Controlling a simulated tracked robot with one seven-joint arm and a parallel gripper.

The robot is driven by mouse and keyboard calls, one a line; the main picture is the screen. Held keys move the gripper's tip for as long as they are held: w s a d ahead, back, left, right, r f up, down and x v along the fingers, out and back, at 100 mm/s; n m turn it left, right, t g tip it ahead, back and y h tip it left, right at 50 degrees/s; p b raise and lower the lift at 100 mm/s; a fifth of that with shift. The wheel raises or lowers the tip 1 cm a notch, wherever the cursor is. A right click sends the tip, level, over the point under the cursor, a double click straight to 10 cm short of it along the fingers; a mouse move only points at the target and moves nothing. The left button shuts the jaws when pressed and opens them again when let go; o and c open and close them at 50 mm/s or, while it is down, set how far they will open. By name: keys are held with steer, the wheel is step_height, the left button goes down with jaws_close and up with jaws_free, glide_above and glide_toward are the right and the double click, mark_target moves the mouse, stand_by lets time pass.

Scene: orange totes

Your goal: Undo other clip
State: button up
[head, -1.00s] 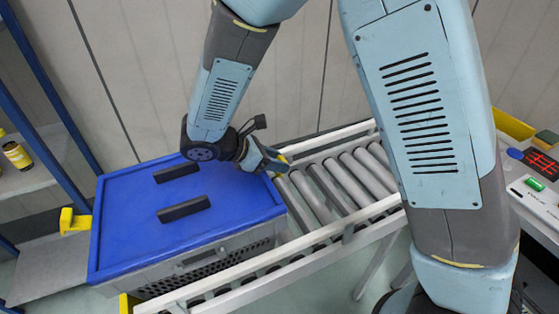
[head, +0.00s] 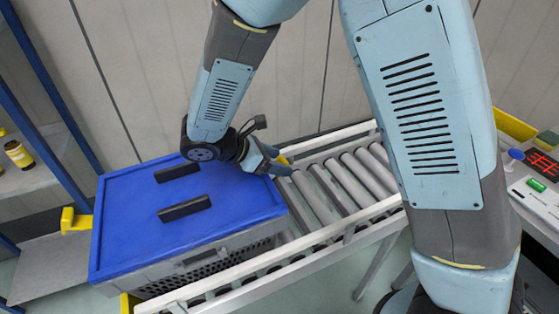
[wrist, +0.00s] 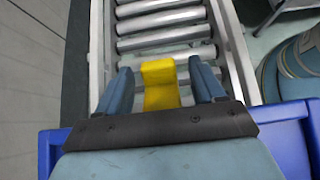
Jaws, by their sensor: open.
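A blue lid (head: 125,212) covers a grey tote (head: 215,260) on the roller conveyor. A yellow clip (wrist: 160,84) is at the tote's right end and stands between my gripper's two fingers in the wrist view, with a gap on each side. It shows only partly in the head view (head: 283,160), behind a finger. My gripper (wrist: 161,76) is open around this clip; it also shows in the head view (head: 272,162). Another yellow clip (head: 75,220) sticks out at the tote's left end, away from my gripper. The lower part of the near clip is hidden by my gripper.
Two black handles (head: 184,208) stand up from the lid. Bare rollers (head: 350,180) run to the right of the tote. A control panel (head: 535,185) with a red display is at the far right.

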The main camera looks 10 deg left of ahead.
steer(key=v, duration=1.3)
steer(key=shift+s+a+r, duration=0.1)
steer(key=shift+s+a, duration=0.05)
steer(key=shift+a, duration=0.1)
